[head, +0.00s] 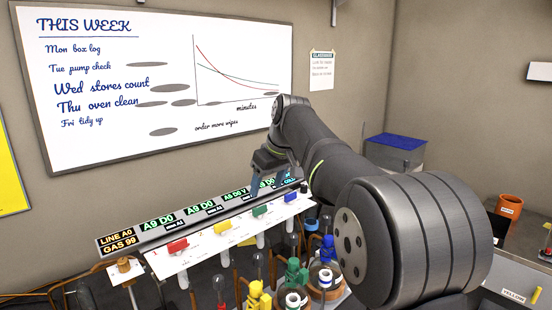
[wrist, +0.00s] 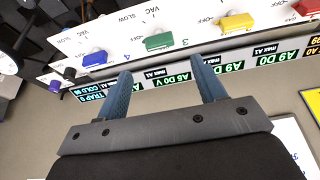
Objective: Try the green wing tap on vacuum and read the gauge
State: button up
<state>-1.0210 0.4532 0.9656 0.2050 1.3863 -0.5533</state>
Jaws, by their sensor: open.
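The green wing tap (wrist: 159,41) sits on the white panel (wrist: 70,40), between the blue tap (wrist: 95,58) and the yellow tap (wrist: 237,22). In the head view the green tap (head: 260,211) is right of the yellow one. VAC, SLOW and OFF marks are printed near the taps; I cannot tell which mark the green wing points at. My gripper (wrist: 162,68) is open and empty, its blue fingers spread towards the green tap and apart from it. In the head view my gripper (head: 271,184) is above the display strip (head: 160,223).
A red tap (head: 178,245) is at the panel's left. Below the panel stand glassware and coloured clamps, including a yellow one (head: 257,296) and a green one (head: 296,270). A whiteboard (head: 160,75) hangs behind. A blue-topped bin (head: 398,142) stands at the back right.

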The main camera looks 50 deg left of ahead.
aim_at(260, 207)
jog(key=v, duration=0.9)
jog(key=shift+r, duration=0.15)
jog(key=x, duration=1.7)
